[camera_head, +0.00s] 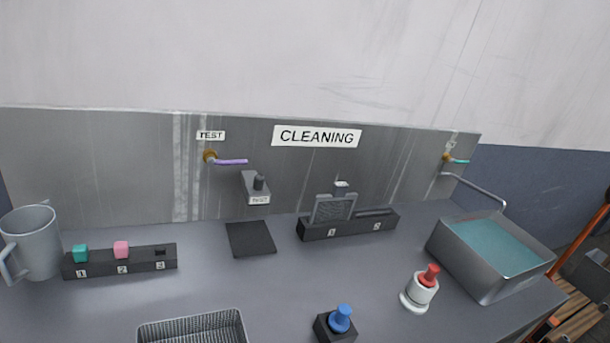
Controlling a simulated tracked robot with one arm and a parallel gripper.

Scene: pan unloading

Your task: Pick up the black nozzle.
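On the bench at left, a dark block (120,267) has positions 1, 2 and 3. A teal piece (81,252) is at 1 and a pink piece (121,249) at 2; position 3 (160,252) shows only a dark opening. My gripper is not in view.
A grey jug (33,245) stands far left. A wire basket (195,330), a blue knob (341,317) on a black block and a red-topped white bottle (420,293) are at the front. A rack (348,225) stands by the wall; a water-filled basin (470,270) is right.

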